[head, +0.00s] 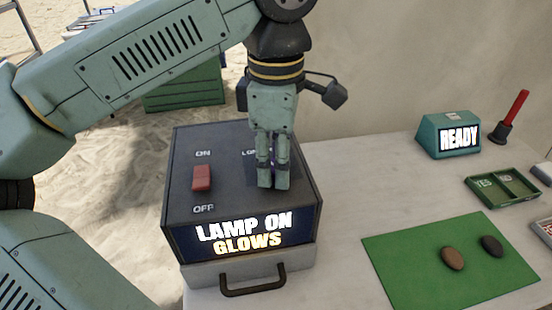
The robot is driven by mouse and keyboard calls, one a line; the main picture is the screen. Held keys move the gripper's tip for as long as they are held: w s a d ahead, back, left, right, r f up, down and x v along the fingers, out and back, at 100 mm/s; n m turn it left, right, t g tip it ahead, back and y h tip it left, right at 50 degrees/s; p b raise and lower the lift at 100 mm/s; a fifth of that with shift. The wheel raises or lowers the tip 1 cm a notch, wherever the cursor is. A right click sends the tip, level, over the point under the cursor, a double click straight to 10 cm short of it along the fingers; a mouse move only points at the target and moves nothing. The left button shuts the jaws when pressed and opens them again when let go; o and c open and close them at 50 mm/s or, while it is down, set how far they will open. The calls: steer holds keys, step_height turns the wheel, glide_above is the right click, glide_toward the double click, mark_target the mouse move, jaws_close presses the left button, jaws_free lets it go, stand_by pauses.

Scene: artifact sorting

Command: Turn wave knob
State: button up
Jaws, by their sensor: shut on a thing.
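A dark lamp box (222,205) stands on the left end of the pale table. Its front display (245,232) reads "LAMP ON GLOWS". A red switch (202,178) sits on its top between the labels ON and OFF. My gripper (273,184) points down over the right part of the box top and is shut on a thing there. The wave knob is mostly hidden by the fingers; only a small dark purplish bit shows between them. A label beginning "LO" is partly covered behind the gripper.
A drawer handle (253,287) juts out below the box. A green mat (400,265) holds a brown stone (452,258) and a dark stone (492,246). A teal "READY" box (442,137), a green YES tray (473,198) and a red-handled tool (515,108) stand to the right.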

steer(key=o, duration=1.1)
steer(key=shift+o, duration=0.2)
step_height(320, 180, up, 8)
steer(key=shift+f, duration=0.2)
